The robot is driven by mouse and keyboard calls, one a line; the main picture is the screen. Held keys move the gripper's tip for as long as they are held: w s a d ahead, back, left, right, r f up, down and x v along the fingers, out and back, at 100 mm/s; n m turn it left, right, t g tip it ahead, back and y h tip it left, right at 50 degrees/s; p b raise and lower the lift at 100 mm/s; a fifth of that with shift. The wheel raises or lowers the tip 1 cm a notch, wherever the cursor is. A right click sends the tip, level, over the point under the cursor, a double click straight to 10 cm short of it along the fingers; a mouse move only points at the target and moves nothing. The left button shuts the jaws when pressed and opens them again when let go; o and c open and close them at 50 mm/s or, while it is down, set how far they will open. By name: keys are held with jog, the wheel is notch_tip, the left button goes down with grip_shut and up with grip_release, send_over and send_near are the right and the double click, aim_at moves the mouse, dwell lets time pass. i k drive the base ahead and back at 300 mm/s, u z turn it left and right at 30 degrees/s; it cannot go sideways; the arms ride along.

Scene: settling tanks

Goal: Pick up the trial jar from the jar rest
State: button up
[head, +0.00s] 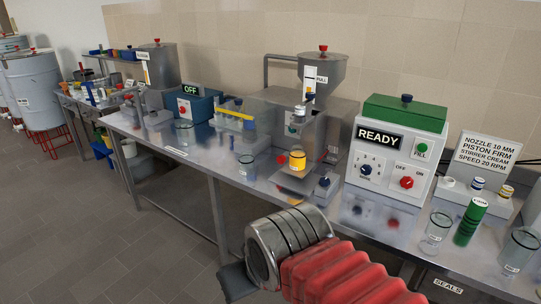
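A small glass jar with yellow-orange contents (297,160) stands upright below the nozzle of the steel filling machine (340,125), over a pale plate (295,182) at the bench front. I cannot read a label that names it the trial jar, or tell whether this plate is the jar rest. An empty labelled glass jar (247,167) stands on the bench to its left. My gripper (238,282) is low in front of the bench, well apart from the jars. Only a dark part of it shows past my arm, so its fingers cannot be made out.
A white machine reading READY (395,155) stands right of the filler. A green cylinder (470,222) and glass jars (437,232) (519,250) are at the right. A blue box with an OFF sign (205,105) is further left. The floor at left is largely clear.

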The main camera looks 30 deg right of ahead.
aim_at(298, 154)
jog(key=u, duration=0.15)
jog(key=i, duration=0.85)
jog(key=z, duration=0.1)
